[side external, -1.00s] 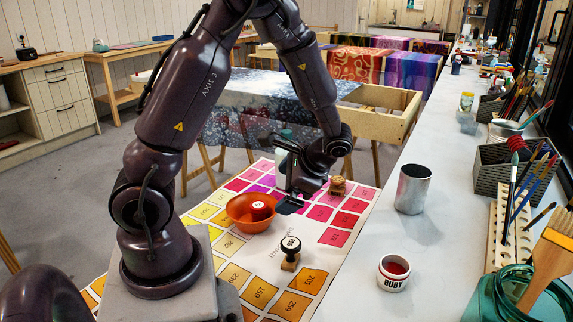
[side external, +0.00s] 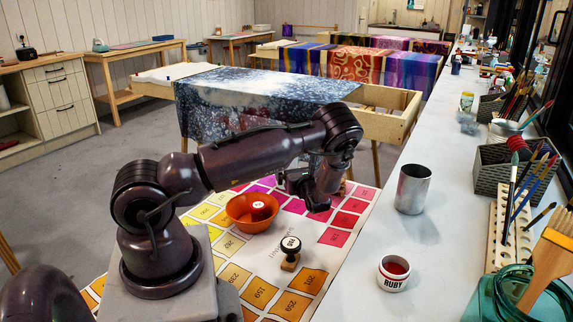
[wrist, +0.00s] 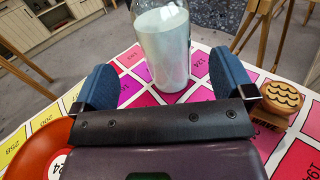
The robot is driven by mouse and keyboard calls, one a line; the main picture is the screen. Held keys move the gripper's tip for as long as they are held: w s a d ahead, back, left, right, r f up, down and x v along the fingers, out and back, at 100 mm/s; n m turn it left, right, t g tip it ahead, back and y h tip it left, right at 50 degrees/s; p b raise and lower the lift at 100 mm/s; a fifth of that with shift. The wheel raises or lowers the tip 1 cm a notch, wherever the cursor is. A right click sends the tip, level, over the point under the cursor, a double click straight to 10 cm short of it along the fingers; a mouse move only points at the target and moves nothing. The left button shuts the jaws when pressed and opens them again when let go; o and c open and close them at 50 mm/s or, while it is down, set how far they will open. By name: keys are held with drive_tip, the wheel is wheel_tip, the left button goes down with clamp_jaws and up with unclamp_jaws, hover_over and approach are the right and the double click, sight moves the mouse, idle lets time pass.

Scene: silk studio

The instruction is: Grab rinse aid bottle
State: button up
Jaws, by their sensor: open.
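A pale, translucent bottle (wrist: 165,50) with whitish contents stands upright on the colour chart in the wrist view; its top is cut off by the frame. It shows between the two blue fingers of my gripper (wrist: 162,66), near their tips, with a visible gap on each side. My gripper is open and holds nothing. In the side view my gripper (side external: 301,183) is low over the far part of the chart, and my arm hides the bottle there.
A wooden stamp (wrist: 281,97) is close to the right finger. A black-handled stamp (side external: 290,252) stands nearer on the chart (side external: 282,235). A metal cup (side external: 412,190) and RUBY jar (side external: 393,274) stand on the counter.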

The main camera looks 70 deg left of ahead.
drive_tip(key=a, duration=0.9)
drive_tip(key=shift+a, duration=0.35)
drive_tip(key=shift+r, duration=0.1)
drive_tip(key=c, duration=1)
drive_tip(key=shift+c, duration=0.6)
drive_tip(key=shift+r, duration=0.1)
drive_tip(key=shift+r, duration=0.1)
